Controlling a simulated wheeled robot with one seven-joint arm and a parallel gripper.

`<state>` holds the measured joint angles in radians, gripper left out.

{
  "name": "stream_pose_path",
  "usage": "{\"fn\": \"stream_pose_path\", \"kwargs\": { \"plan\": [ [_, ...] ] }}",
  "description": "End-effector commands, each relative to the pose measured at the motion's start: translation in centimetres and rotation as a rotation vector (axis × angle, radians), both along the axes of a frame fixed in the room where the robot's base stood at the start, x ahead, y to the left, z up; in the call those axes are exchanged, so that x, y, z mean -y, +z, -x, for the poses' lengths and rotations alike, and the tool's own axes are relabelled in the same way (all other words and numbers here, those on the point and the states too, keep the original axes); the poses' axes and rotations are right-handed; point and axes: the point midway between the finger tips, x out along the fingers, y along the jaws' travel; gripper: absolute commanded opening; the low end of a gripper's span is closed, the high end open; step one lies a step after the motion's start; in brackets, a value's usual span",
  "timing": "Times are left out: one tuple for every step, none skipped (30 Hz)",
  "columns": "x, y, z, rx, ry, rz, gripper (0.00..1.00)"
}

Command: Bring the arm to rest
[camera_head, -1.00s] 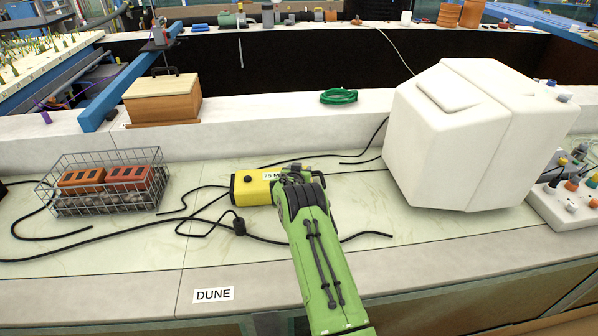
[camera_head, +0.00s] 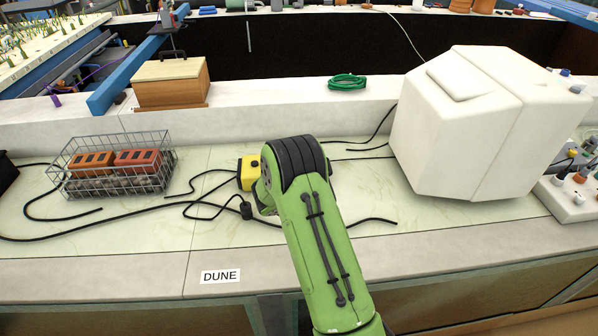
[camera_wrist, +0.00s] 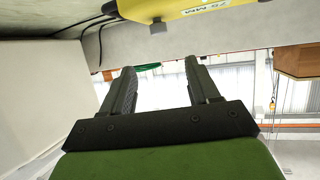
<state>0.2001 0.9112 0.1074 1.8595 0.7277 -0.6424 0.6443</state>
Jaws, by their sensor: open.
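My green arm reaches over the pale bench in the head view, and its black-banded joint covers part of a yellow box (camera_head: 248,172). My gripper is hidden behind the arm in that view. In the wrist view my gripper (camera_wrist: 160,85) is open, its two dark fingers apart with nothing between them. The yellow box also shows at the top of the wrist view (camera_wrist: 195,10), beyond the fingertips and apart from them.
A wire basket (camera_head: 112,188) with orange-red bricks stands at left. A large white block-shaped housing (camera_head: 440,130) stands at right. A wooden box (camera_head: 172,90) and a green coil (camera_head: 347,82) sit on the back ledge. Black cables (camera_head: 120,225) cross the bench. A DUNE label (camera_head: 220,276) marks the front edge.

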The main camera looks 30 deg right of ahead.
Motion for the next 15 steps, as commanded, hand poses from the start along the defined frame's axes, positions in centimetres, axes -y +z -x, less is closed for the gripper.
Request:
{"fn": "stream_pose_path", "kwargs": {
  "plan": [
    [-0.34,0.15,0.43,-0.003,0.001,0.001,0.6],
    [-0.46,0.27,0.57,-0.001,0.0,0.001,0.6],
    [-0.58,0.34,0.73,-0.001,0.0,0.001,0.6],
    [-0.63,0.36,0.8,-0.001,0.0,0.001,0.6],
    [-0.66,0.37,0.83,-0.001,0.0,0.001,0.6],
    [-0.66,0.38,0.85,-0.001,-0.001,0.001,0.6],
    [-0.65,0.38,0.84,-0.001,-0.001,0.001,0.6],
    [-0.64,0.38,0.83,-0.001,-0.001,0.001,0.6],
    [-0.64,0.37,0.82,-0.001,-0.001,0.001,0.6],
    [-0.64,0.37,0.82,-0.001,-0.001,0.001,0.6],
    [-0.63,0.37,0.81,-0.001,-0.001,0.001,0.6],
    [-0.63,0.37,0.81,-0.001,-0.001,0.001,0.6],
    [-0.62,0.37,0.81,-0.002,-0.001,0.0,0.6],
    [-0.62,0.37,0.81,-0.002,-0.001,0.0,0.6],
    [-0.61,0.36,0.8,-0.002,-0.001,0.0,0.6]
  ]
}}
